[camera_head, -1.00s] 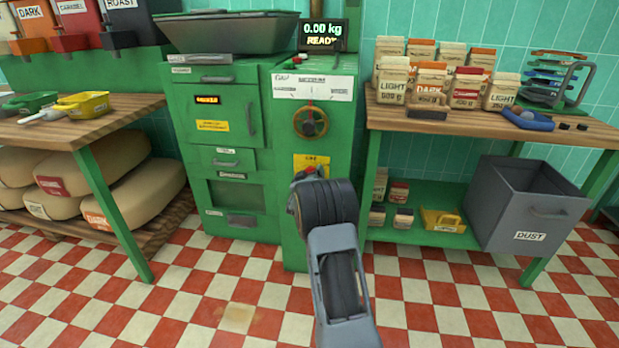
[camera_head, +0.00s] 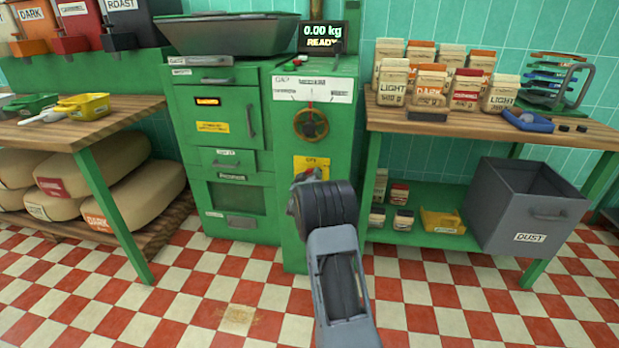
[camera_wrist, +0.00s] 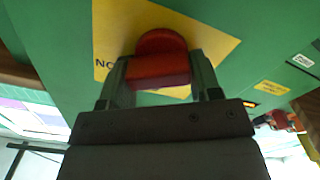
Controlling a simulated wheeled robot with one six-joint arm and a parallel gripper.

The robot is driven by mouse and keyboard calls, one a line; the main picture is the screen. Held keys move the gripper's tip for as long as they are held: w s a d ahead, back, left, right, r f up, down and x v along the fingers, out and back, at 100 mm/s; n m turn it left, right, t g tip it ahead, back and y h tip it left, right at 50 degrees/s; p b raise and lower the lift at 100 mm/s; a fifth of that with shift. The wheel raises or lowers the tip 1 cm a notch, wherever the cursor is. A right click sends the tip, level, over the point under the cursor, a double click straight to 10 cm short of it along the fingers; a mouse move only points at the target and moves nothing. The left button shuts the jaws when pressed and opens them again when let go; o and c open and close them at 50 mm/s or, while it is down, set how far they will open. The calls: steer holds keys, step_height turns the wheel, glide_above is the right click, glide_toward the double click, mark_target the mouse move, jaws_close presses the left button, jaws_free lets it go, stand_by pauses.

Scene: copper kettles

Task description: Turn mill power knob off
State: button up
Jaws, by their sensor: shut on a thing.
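The green mill cabinet (camera_head: 285,200) stands in the middle of the head view. The red power knob (camera_wrist: 160,60) sits on a yellow label plate (camera_wrist: 115,30) on its front, seen in the wrist view. My gripper (camera_wrist: 160,80) is shut on the red knob, with one finger on each side of it. In the head view my gripper (camera_head: 306,176) is at the cabinet's lower right front, below the yellow plate (camera_head: 311,166), and my arm hides the knob. The label's words are mostly hidden.
A round dial (camera_head: 311,124) is above the yellow plate. A display (camera_head: 323,38) reads 0.00 kg READY. A right table (camera_head: 440,121) holds several bags, with a grey dust bin (camera_head: 530,205) beneath. A left table (camera_head: 130,108) holds scoops. The checkered floor in front is clear.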

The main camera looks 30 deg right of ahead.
steer(key=shift+r, duration=0.1)
steer(key=shift+r+n+p, duration=0.1)
steer(key=shift+n+p, duration=0.8)
steer(key=n+p, duration=0.2)
steer(key=n, duration=0.1)
steer(key=shift+w+a+p, duration=0.1)
steer(key=shift+p, duration=0.25)
steer(key=n+p, duration=0.1)
steer(key=n, duration=0.1)
steer(key=n+p, duration=0.1)
steer(key=shift+f+n, duration=0.2)
steer(key=shift+n, duration=0.2)
steer(key=shift+w+a+f+n+p, duration=0.1)
steer(key=shift+n+p, duration=0.2)
steer(key=shift+n, duration=0.45)
steer(key=shift+f+n+p, duration=0.1)
steer(key=shift+n+p, duration=0.2)
steer(key=shift+n, duration=0.45)
steer(key=o, duration=0.9)
